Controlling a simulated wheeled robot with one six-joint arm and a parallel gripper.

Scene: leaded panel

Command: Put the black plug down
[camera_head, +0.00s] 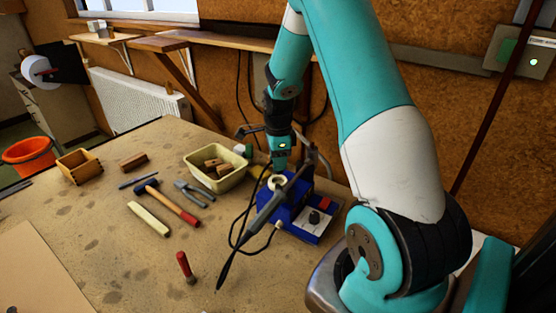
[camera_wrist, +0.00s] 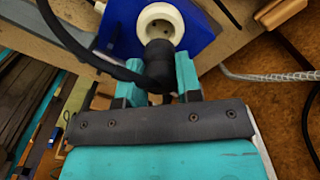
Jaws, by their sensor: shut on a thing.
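In the wrist view my gripper (camera_wrist: 159,72) has its teal fingers on either side of the black plug (camera_wrist: 158,62) and is shut on it. A black cable runs from the plug to the upper left. The plug overlaps the lower edge of a round white socket (camera_wrist: 162,20) on a blue housing (camera_wrist: 205,36). Two holes show in the socket; I cannot tell whether plug and socket touch. In the head view my gripper (camera_head: 280,166) is just above the white socket (camera_head: 277,182) on the blue unit (camera_head: 289,212). The plug is not distinguishable there.
A hammer (camera_head: 170,206), pliers (camera_head: 192,193), a pale strip (camera_head: 149,219) and a red-handled tool (camera_head: 186,266) lie or stand on the workbench (camera_head: 130,275). A cream tub (camera_head: 232,180) of blocks stands beside my gripper.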

